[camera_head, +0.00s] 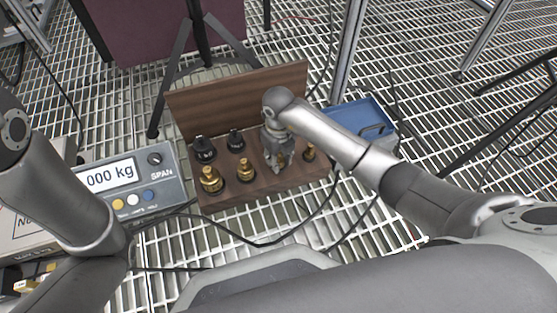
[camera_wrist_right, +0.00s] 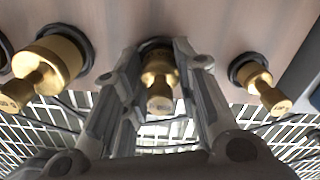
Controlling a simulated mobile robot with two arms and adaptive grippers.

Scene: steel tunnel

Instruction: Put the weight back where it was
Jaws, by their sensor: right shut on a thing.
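The brass weight (camera_wrist_right: 159,78) is between the two fingers of my right gripper (camera_wrist_right: 158,110) in the right wrist view. The fingers are shut on it. It is at a dark-rimmed hole in the wooden weight block (camera_wrist_right: 205,30); I cannot tell how deep it sits. In the head view my right gripper (camera_head: 277,162) points down at the wooden block (camera_head: 290,182), between other brass weights, and mostly hides the held weight. My left arm comes in at the left, but its gripper is not in view.
Brass weights (camera_head: 211,179) (camera_head: 245,171) (camera_head: 309,152) and black weights (camera_head: 203,150) (camera_head: 236,139) stand in the block. Its raised wooden lid (camera_head: 235,98) is behind. Cables cross the grating in front.

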